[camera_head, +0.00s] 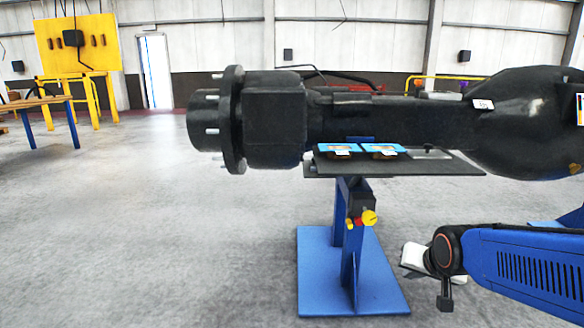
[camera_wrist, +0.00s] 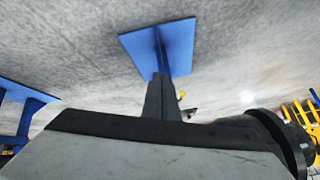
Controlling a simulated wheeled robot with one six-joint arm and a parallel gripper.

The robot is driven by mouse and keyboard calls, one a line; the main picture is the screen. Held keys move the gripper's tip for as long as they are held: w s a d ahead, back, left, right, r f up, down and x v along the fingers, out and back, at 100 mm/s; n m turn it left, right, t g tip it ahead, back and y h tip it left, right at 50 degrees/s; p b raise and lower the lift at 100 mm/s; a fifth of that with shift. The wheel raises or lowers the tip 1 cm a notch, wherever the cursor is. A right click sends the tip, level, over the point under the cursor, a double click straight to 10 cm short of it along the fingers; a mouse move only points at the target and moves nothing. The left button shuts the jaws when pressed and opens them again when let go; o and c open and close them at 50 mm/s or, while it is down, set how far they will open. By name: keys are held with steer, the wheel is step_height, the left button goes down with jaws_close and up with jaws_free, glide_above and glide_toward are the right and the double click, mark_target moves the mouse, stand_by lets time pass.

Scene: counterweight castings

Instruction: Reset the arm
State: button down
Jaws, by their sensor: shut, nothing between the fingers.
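My gripper (camera_wrist: 160,78) shows in the wrist view as a dark wedge rising from a broad grey body with a black edge. Its fingers are shut and empty. In the head view its pale body (camera_head: 416,258) is low at the right, partly behind a round black joint of my blue arm. The fingers cannot be made out there. It hangs below and to the right of the shelf, right of the blue stand (camera_head: 352,262), apart from it in that view. In the wrist view the scene is upside down and the stand's blue base (camera_wrist: 135,45) lies beyond the fingers.
A large black axle casting (camera_head: 400,118) with a flange spans above a dark shelf (camera_head: 455,165). Two blue-topped packs (camera_head: 338,148) (camera_head: 384,149) lie on the shelf. A yellow knob (camera_head: 369,218) sticks out from the stand. The grey floor at left is clear.

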steer(key=s+a+r+n+g, duration=0.1)
steer(key=s+n+g, duration=0.2)
steer(key=s, duration=1.6)
steer(key=shift+s+r+n, duration=0.35)
steer(key=shift+n, duration=0.25)
stand_by(0.4)
